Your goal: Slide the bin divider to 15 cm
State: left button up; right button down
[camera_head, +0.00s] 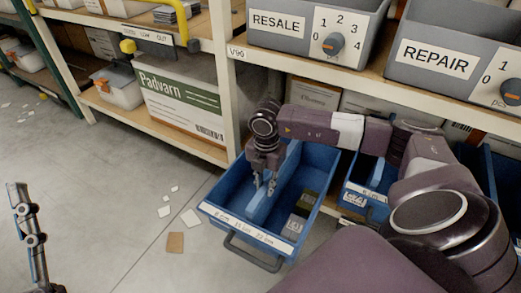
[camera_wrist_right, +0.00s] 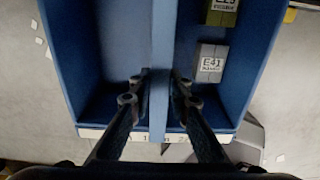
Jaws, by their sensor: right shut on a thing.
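The blue bin (camera_head: 318,182) is pulled out from the lower shelf, with a white strip of cm marks (camera_head: 248,229) along its front edge. The lighter blue divider (camera_head: 289,163) runs front to back inside it. My right gripper (camera_head: 264,184) reaches down into the bin and is shut on the divider. In the right wrist view the divider (camera_wrist_right: 162,45) stands upright between the two fingers (camera_wrist_right: 159,92). Its front end lies near the middle of the strip, where the divider and fingers partly hide the marks. Part of my left gripper (camera_head: 28,240) shows at the lower left; its opening is unclear.
Small labelled boxes (camera_head: 299,222) lie in the bin's right compartment; the left one looks empty. Another blue bin (camera_head: 367,190) is to the right. Grey RESALE (camera_head: 305,35) and REPAIR (camera_head: 447,65) bins stand above. Paper scraps (camera_head: 190,217) lie on open floor.

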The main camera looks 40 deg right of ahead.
jog(key=c, duration=1.8)
grip_release()
jog(key=shift+r, duration=0.1)
notch_tip(320, 180, up, 12)
